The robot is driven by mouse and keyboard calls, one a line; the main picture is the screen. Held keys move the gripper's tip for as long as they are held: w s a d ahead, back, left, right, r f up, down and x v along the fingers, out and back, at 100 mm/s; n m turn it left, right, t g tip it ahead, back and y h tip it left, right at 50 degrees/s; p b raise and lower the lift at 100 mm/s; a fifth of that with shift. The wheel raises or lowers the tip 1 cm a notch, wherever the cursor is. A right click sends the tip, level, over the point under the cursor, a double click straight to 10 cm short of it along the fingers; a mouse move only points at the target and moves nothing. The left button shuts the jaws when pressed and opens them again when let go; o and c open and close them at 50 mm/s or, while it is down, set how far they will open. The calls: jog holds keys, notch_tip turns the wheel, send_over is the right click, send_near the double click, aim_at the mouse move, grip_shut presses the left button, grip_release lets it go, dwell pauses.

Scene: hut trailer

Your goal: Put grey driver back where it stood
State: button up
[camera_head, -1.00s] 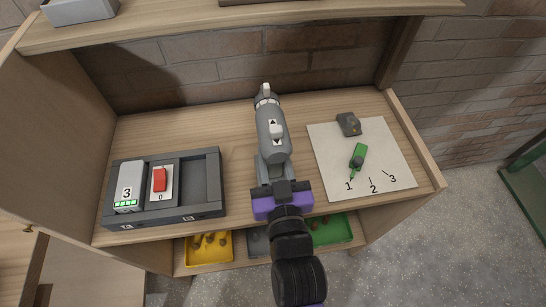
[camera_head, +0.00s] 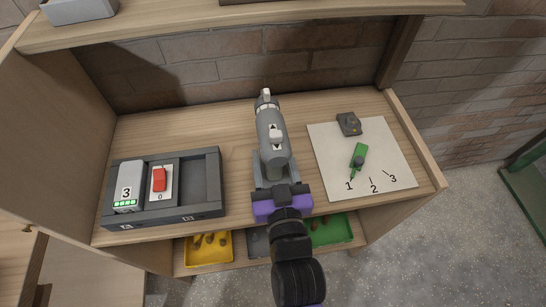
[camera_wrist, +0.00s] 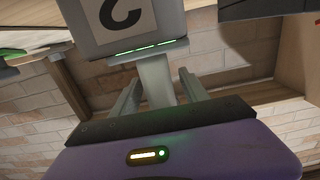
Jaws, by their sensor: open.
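The grey driver (camera_head: 272,138) is at the middle of the bench, its nose toward the brick wall. My gripper (camera_head: 276,178) reaches in from the front, its fingers open on either side of the driver's lower part. In the wrist view a narrow grey grip (camera_wrist: 155,82) sits between my two spread fingers (camera_wrist: 158,76), with a gap at each side. Above it there is a grey block marked 2 (camera_wrist: 122,22) with a lit green strip. The driver's underside and its contact with the bench are hidden in the head view.
A dark tray (camera_head: 203,185) at left holds a grey block marked 3 (camera_head: 129,185) and a red switch (camera_head: 159,181). A white sheet (camera_head: 390,160) at right bears a green tool (camera_head: 357,160) and a dark grey block (camera_head: 349,124). Yellow (camera_head: 208,255) and green (camera_head: 335,232) bins sit below.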

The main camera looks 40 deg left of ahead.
jog(key=shift+d+r, duration=0.1)
jog(key=shift+r, duration=0.05)
jog(key=b+v, duration=0.2)
jog(key=v, duration=1)
jog(key=s+d+f+m+t+h, duration=0.1)
jog(key=d+f+m+t+h, duration=0.15)
jog(key=d, duration=0.65)
jog(key=s+d+f+m+t+h, duration=0.15)
jog(key=d+h, duration=0.25)
jog(key=d, duration=0.6)
jog(key=s+d+r+m+h, duration=0.1)
jog(key=s+d+m+h, duration=0.5)
jog(key=s+d, duration=0.6)
jog(key=shift+s+d+r+g+h, duration=0.15)
jog(key=shift+d+r+g+h, duration=0.25)
jog(key=shift+d, duration=0.75)
